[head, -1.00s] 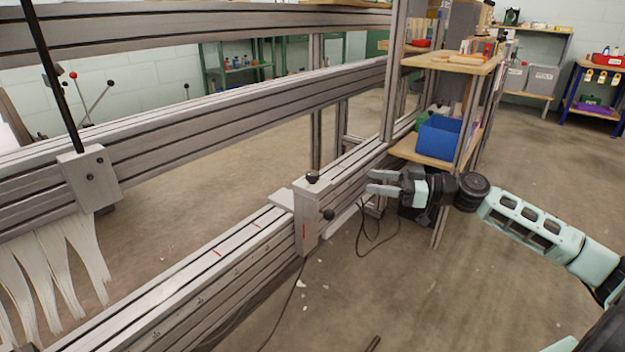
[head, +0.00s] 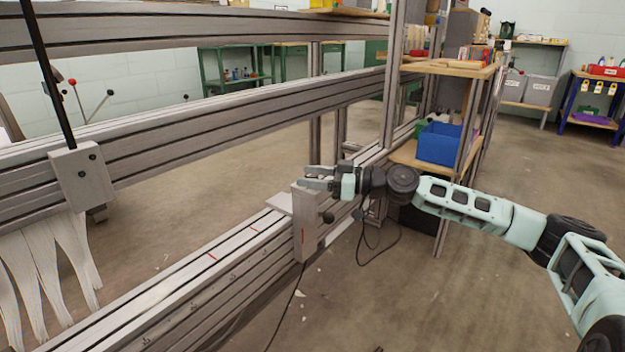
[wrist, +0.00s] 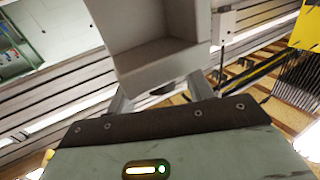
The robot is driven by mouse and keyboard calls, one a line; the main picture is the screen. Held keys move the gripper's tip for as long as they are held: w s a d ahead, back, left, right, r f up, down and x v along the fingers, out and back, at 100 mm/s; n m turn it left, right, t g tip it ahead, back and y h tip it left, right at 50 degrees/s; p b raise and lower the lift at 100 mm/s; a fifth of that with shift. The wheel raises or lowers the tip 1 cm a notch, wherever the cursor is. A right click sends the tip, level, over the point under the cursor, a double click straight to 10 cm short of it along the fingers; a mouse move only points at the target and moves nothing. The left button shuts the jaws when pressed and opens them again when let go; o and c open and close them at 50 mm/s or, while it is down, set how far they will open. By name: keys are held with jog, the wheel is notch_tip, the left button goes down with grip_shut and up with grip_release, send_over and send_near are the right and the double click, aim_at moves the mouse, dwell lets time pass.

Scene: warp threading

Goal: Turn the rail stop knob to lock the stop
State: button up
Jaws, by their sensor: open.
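The rail stop (head: 306,228) is a light grey block on the lower rail, with a red mark on its face. A black knob (head: 328,217) sticks out of its right side. My gripper (head: 305,178) is open at the top of the stop, reaching in from the right, and hides the black knob on top there. In the wrist view, a grey block (wrist: 155,55), apparently the stop, fills the upper middle. A small dark part (wrist: 163,89), which looks like the top knob, shows between my open gripper's fingers (wrist: 162,98). I cannot tell whether they touch it.
The lower rail (head: 215,275) carries red marks and runs to the front left. Higher beams (head: 220,125) cross behind. A grey block with a black rod (head: 82,176) and white warp threads (head: 45,265) are at left. A shelf with a blue bin (head: 439,143) stands behind my arm.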

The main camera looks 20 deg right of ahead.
jog(key=c, duration=1)
jog(key=shift+o, duration=0.2)
